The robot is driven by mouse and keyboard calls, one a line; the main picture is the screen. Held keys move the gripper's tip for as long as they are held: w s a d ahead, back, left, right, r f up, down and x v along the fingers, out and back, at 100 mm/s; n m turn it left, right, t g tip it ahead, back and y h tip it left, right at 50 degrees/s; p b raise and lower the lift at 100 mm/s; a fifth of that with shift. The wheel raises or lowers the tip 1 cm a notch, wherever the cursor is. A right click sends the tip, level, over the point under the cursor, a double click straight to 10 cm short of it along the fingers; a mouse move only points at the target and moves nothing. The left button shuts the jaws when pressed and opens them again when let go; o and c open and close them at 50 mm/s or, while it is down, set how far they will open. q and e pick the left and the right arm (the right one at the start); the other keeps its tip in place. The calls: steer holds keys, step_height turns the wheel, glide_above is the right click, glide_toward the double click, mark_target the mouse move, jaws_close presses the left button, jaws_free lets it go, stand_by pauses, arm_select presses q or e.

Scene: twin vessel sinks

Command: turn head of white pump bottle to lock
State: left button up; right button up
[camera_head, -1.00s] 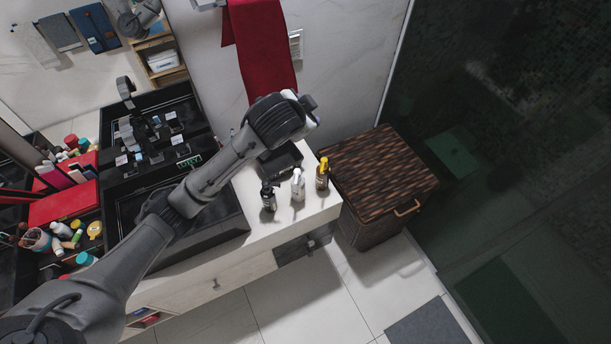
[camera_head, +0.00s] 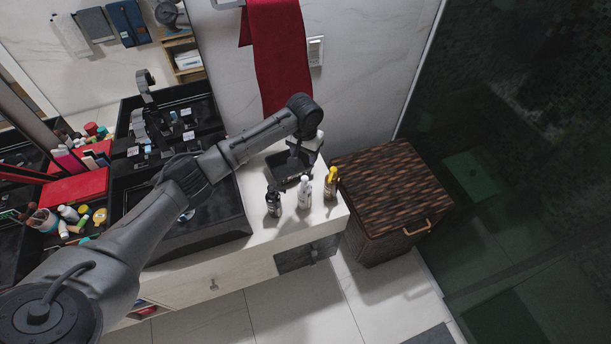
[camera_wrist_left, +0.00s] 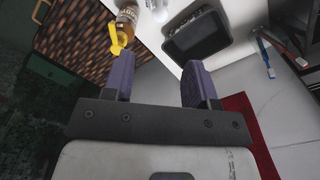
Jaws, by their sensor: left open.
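The white pump bottle (camera_head: 304,192) stands upright in the middle of a row of three bottles on the white counter in the head view. In the left wrist view, a white bottle (camera_wrist_left: 159,9) is cut off by the top edge, so its pump head is not clear. My left gripper (camera_head: 298,160) is above the black tray, just behind the bottles. In the left wrist view, its two purple-grey fingers (camera_wrist_left: 160,80) are apart with nothing between them. It is not touching the white bottle. My right gripper is not in view.
A black bottle (camera_head: 273,202) stands left of the white one. An amber bottle with a yellow pump (camera_head: 331,185) stands right of it, close to my left finger in the wrist view. A black tray (camera_wrist_left: 197,36) lies behind. A wicker hamper (camera_head: 392,190) stands beside the counter.

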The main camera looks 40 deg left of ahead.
mark_target(305, 178)
arm_select(q)
step_height(305, 178, down, 12)
steer(key=shift+b, duration=0.4)
